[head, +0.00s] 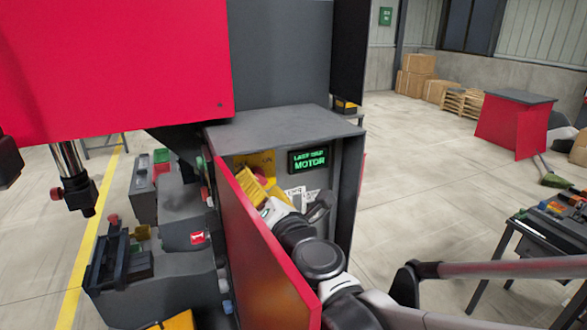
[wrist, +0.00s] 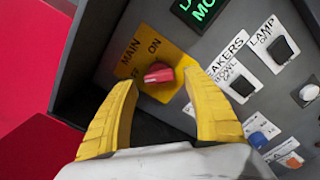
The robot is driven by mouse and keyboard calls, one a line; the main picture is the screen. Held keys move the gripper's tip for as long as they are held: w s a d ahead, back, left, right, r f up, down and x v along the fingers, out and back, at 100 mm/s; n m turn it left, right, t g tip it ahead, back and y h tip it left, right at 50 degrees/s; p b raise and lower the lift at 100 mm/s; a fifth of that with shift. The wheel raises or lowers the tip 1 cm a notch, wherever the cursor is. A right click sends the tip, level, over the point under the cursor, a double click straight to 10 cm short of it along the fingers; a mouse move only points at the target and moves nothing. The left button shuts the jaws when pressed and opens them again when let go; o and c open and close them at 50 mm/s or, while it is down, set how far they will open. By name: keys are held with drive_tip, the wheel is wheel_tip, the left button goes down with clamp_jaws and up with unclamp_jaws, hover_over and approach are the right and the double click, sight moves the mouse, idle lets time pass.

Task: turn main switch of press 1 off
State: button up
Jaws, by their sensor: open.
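The main switch is a red rotary knob (wrist: 159,73) on a yellow plate (wrist: 178,99) marked MAIN and ON. Another label left of the knob is partly covered by a finger. The knob's grip bar lies roughly crosswise in the wrist view, with a pale mark towards its left end. My gripper (wrist: 157,80) has its yellow fingers spread, one on each side of the knob, with gaps showing. Whether the fingertips touch the plate I cannot tell. In the head view my gripper (head: 262,186) reaches into the open cabinet (head: 285,125) and partly covers the yellow plate (head: 240,162).
The cabinet's red door (head: 262,250) stands open close along my gripper's left. A green-lit display (head: 310,159) reads MOTOR. A black rocker switch (wrist: 242,86) marked BREAKERS and a LAMP switch (wrist: 283,48) sit right of the knob. Grey machine units (head: 183,215) stand left of the door.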

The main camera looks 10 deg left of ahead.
drive_tip(key=v, duration=1)
